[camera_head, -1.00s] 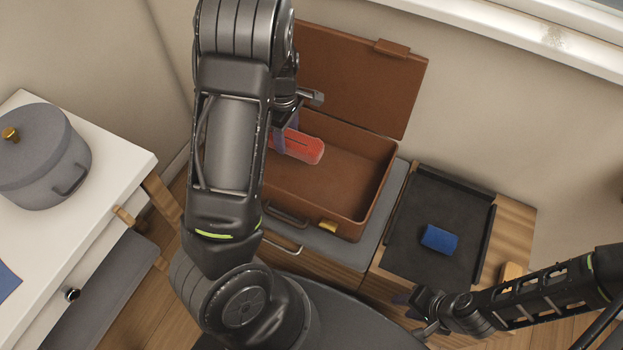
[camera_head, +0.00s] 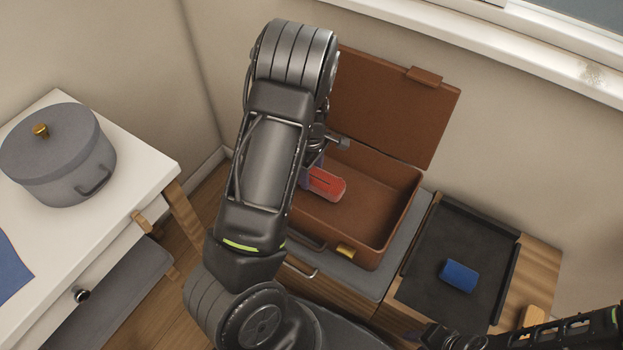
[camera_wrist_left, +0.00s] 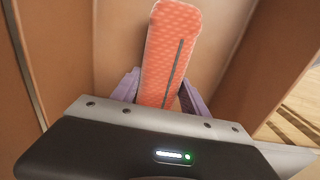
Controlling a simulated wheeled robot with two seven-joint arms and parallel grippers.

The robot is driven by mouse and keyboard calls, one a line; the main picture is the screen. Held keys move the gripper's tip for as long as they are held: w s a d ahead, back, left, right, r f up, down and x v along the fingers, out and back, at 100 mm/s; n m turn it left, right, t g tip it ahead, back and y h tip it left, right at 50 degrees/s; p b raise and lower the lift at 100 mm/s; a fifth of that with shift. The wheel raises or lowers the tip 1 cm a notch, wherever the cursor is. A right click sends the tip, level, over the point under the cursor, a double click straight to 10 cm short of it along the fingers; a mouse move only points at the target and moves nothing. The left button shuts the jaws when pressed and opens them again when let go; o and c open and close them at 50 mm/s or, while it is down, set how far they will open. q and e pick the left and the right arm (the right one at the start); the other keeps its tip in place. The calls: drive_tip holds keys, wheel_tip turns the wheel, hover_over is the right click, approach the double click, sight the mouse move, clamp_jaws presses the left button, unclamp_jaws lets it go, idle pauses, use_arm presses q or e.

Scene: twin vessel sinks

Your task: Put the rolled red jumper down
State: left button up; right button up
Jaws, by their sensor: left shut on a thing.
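The rolled red jumper (camera_head: 327,184) is inside the open brown suitcase (camera_head: 392,224), towards its left side. My left gripper (camera_head: 313,172) is shut on the jumper; my arm hides part of both in the head view. In the left wrist view the red roll (camera_wrist_left: 170,45), with a dark line along it, sticks out between the purple fingers (camera_wrist_left: 160,90). The brown case walls are around it. I cannot tell whether the roll touches the case floor. My right gripper (camera_head: 437,337) is at the bottom edge, partly cut off; its jaws are unclear.
The suitcase lid (camera_head: 395,105) stands open at the back. A black tray (camera_head: 465,235) with a blue roll (camera_head: 459,276) lies to the right. A grey pot (camera_head: 60,155) stands on the white table (camera_head: 145,165) at left. The case's right half is empty.

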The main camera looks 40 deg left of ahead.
sight(312, 180)
use_arm(q)
drive_tip(key=shift+f, duration=1.45)
drive_tip(key=shift+f+b, duration=0.2)
drive_tip(key=shift+b, duration=0.15)
drive_tip(key=o, duration=1.6)
drive_tip(key=shift+c, duration=0.2)
drive_tip(key=shift+r, duration=0.1)
drive_tip(key=shift+r+p, duration=0.3)
drive_tip(key=shift+r, duration=0.35)
wheel_tip(312, 180, up, 11)
drive_tip(key=shift+f+p, duration=0.1)
drive_tip(key=shift+p, duration=1.05)
